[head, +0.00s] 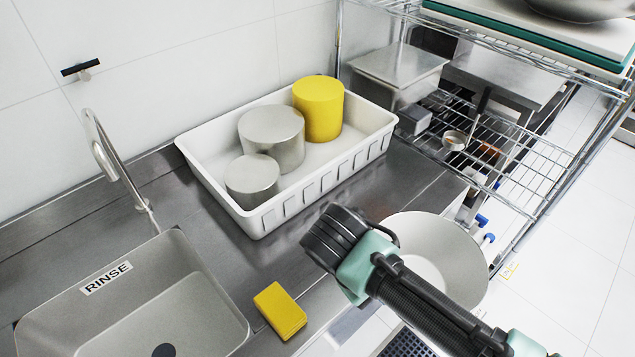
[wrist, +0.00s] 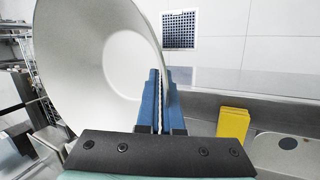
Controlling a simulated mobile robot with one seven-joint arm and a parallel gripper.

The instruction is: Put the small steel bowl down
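The small steel bowl (head: 448,245) is pale grey and wide-mouthed. In the head view it hangs tilted beyond the counter's right end, beside my wrist and partly hidden by my arm. In the wrist view the bowl (wrist: 112,62) fills the upper left, its inside facing the camera. The blue fingers of my gripper (wrist: 160,92) are shut on the bowl's rim, with the wall between them.
A white tub (head: 225,195) on the steel counter holds two grey cylinders and a yellow one. A yellow sponge (head: 280,310) lies by the RINSE sink (head: 150,305). A wire rack (head: 500,165) stands right, with another bowl (head: 585,8) on top. Bare counter lies before the tub.

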